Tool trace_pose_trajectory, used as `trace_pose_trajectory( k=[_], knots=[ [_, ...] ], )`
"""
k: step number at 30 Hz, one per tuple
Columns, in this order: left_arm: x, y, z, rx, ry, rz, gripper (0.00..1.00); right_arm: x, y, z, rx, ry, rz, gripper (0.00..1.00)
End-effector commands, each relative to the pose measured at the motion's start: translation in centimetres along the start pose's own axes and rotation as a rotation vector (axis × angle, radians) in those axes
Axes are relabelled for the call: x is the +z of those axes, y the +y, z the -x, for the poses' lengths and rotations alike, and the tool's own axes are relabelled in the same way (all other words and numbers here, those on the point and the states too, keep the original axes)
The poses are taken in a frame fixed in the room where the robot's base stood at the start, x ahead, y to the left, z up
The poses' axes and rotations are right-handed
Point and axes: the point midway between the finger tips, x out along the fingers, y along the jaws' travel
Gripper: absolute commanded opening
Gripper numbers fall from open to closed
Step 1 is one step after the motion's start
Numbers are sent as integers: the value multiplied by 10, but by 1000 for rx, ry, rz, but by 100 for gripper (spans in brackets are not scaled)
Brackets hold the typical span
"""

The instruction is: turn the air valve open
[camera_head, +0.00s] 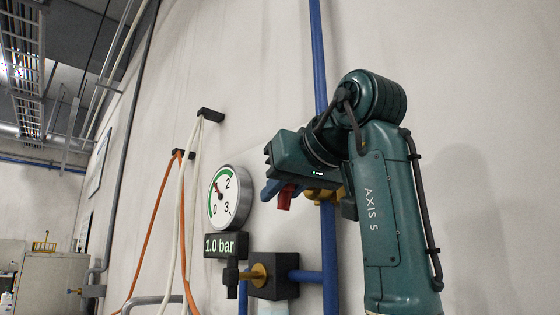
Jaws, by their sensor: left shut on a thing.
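My left gripper (281,191), on a dark green arm marked "AXIS 5", is up against the wall at the blue pipe, right of the gauge. It is shut on the red valve handle (285,199), whose end shows below the fingers. The brass valve body (328,196) shows partly behind the gripper, on the vertical blue pipe (319,60). The gripper hides much of the valve, so the handle's full angle cannot be told. The round gauge (226,197) has its needle near 1, and the display (226,245) under it reads "1.0 bar". My right gripper is not in view.
A black block with a brass fitting (258,275) and a dark knob sits on the piping below. Orange (148,235) and white hoses hang from wall hooks (210,115) left of the gauge. A pale cabinet (48,283) stands far left. The upper wall is mostly bare.

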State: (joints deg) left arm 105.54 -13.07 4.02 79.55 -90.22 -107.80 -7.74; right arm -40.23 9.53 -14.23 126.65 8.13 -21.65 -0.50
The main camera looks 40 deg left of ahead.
Motion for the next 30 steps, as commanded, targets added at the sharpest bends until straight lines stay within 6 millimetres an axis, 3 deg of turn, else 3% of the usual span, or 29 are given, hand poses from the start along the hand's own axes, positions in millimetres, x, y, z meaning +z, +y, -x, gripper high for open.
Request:
trace_pose_trajectory(
  k=[1,6,17,18,25,30],
  knots=[
    [-7,0,3,5,-37,4,0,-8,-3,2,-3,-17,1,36],
    [-1,0,2,13,-121,20,0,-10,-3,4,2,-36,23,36],
    [3,0,1,14,-137,24,0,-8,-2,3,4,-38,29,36],
    [3,0,1,14,-137,24,20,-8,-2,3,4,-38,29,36],
    [3,0,1,14,-136,23,38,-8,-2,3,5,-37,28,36],
    [3,0,1,14,-137,23,39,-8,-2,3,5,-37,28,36]
  ],
)
